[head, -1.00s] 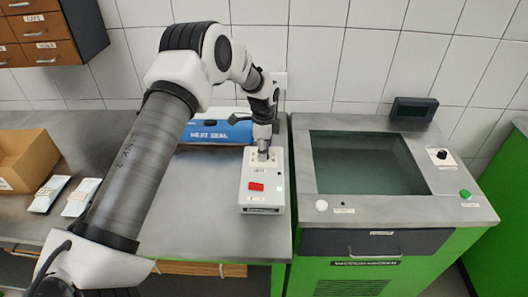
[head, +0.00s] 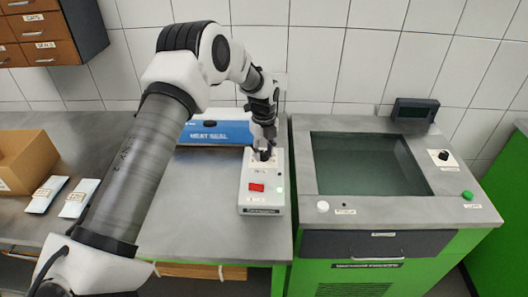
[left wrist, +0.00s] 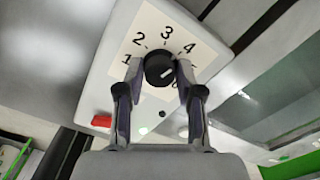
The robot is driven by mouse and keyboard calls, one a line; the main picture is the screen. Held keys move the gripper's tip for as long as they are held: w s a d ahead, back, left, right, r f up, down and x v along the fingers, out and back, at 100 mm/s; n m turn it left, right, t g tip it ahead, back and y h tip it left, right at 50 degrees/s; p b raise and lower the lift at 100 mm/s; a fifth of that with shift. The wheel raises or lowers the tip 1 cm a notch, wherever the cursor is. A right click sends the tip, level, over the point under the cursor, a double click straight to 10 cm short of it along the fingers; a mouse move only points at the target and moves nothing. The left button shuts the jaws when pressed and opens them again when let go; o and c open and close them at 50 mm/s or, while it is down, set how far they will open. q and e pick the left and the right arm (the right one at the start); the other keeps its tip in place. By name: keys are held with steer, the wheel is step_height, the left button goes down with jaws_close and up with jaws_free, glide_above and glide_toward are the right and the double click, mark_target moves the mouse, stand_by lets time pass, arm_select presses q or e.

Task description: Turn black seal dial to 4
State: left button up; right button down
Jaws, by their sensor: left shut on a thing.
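The black seal dial (left wrist: 159,68) sits on a cream number plate (left wrist: 150,38) on top of the white control box (head: 262,200). The numbers 1 to 4 read clearly around it; those at the right are partly covered by a finger. The dial's white mark points right and slightly up, towards the side of 4 and 5; I cannot tell the exact number. My left gripper (left wrist: 158,75) is shut on the dial, one finger on each side. In the head view the left gripper (head: 264,154) reaches down onto the box and hides most of the dial. My right gripper is not in view.
A red button (head: 256,188) is on the box in front of the dial. The blue heat sealer (head: 215,131) stands behind. The green machine (head: 375,240) with a dark window is at the right. A cardboard box (head: 22,160) and two pouches lie at the left.

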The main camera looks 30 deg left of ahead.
mark_target(263, 152)
arm_select(q)
steer(key=shift+m, duration=0.6)
steer(key=shift+w+r, duration=0.1)
steer(key=o, duration=1.2)
steer(key=shift+a, duration=0.1)
steer(key=shift+c, duration=0.2)
step_height(263, 152, up, 12)
